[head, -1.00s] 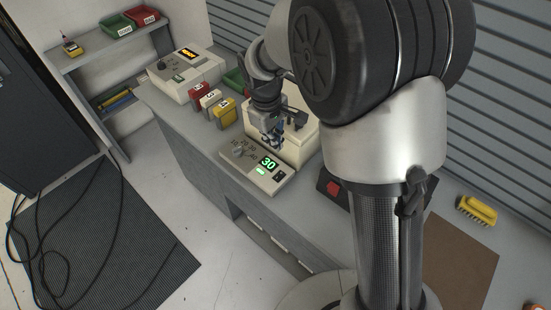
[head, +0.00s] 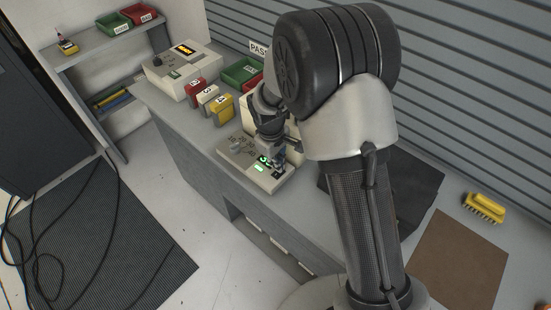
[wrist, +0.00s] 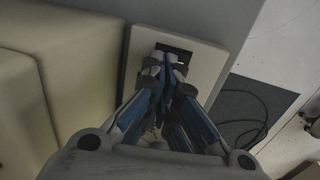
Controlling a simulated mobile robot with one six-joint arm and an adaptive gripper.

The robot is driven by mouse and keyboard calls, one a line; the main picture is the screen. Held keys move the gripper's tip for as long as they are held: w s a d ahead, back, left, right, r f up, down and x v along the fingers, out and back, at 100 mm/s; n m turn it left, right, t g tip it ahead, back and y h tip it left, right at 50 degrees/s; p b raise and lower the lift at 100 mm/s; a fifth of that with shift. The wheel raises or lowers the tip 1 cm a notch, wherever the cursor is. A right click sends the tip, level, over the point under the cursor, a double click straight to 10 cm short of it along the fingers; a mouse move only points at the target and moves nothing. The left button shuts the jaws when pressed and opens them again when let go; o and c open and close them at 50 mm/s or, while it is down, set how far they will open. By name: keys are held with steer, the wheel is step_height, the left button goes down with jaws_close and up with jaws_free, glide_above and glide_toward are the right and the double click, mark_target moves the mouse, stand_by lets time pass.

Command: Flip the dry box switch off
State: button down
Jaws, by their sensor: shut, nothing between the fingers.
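The dry box's pale control panel (head: 240,160) sits at the bench's front edge, with a knob (head: 236,146), a partly hidden green-digit display (head: 264,159) and a lit green lamp (head: 259,169). The pale box body (wrist: 75,75) stands beside the panel in the wrist view. My gripper (head: 279,163) is shut and empty, pointing down at the panel's right end. In the wrist view my gripper (wrist: 166,58) has its fingertips over the dark switch (wrist: 178,49), partly hiding it. I cannot tell whether they touch it or which way it is tilted.
Red, white and yellow labelled blocks (head: 208,95) stand left of the panel. Another pale instrument (head: 180,70) with an orange display is farther back. A yellow brush (head: 484,207) and a brown mat (head: 458,262) lie at the right.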

steer(key=shift+w+d+f, duration=0.1)
steer(key=shift+d+f, duration=0.1)
steer(key=shift+f, duration=0.2)
steer(key=shift+s+a, duration=0.2)
steer(key=shift+s+a+r, duration=0.1)
steer(key=shift+s+a, duration=0.3)
steer(key=shift+a, duration=0.05)
steer(key=shift+r, duration=0.1)
steer(key=shift+r+p, duration=0.3)
steer(key=shift+r, duration=0.05)
step_height(320, 180, up, 13)
steer(key=s+a+p, duration=0.1)
steer(key=p, duration=0.3)
steer(key=shift+p, duration=0.35)
